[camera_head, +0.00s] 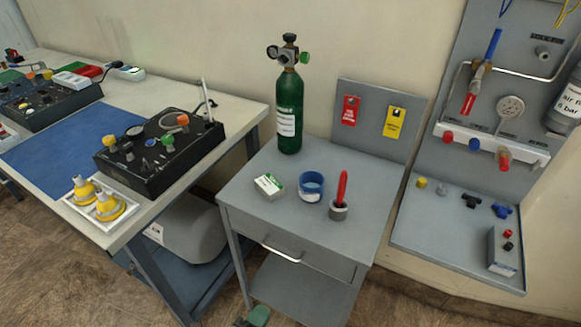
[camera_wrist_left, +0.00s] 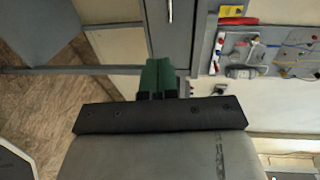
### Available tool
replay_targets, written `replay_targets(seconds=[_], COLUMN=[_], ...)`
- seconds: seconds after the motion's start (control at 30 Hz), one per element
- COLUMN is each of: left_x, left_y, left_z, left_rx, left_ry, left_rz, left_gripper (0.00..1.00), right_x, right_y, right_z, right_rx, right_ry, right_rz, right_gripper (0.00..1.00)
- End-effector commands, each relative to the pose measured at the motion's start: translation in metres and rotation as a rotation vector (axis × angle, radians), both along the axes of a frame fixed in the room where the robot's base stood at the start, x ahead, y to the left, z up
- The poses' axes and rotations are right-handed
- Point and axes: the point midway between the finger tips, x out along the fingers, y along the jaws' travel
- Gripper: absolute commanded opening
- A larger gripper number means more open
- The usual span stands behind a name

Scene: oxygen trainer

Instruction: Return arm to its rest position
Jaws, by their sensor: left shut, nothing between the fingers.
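My left gripper (camera_head: 257,316) shows only as green fingertips at the bottom edge of the head view, low in front of the grey cabinet (camera_head: 262,228). In the left wrist view its green fingers (camera_wrist_left: 158,77) are together and empty, pointing away from the dark wrist plate. Most of the left arm is outside the head view. My right gripper is in neither view.
A workbench (camera_head: 232,108) stands left, a grey panel (camera_head: 435,160) right. Floor in front is partly clear.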

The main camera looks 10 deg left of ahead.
Motion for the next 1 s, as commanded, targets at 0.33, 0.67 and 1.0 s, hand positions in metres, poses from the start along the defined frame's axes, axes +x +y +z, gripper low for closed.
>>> replay_targets(seconds=[0.33, 0.67, 1.0], left_x=[-0.024, -0.165, -0.277], left_y=[0.016, 0.082, 0.122], left_z=[-0.097, -0.286, -0.336], left_rx=[-0.206, -0.654, -0.826], left_ry=[0.342, 1.077, 1.32], left_rz=[0.122, 0.76, 1.297], left_gripper=[0.0, 0.0, 0.0], right_x=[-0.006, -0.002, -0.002], right_y=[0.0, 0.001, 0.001], right_z=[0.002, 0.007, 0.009], right_rx=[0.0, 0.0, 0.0], right_ry=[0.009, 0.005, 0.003], right_rz=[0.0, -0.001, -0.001], right_gripper=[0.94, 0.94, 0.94])
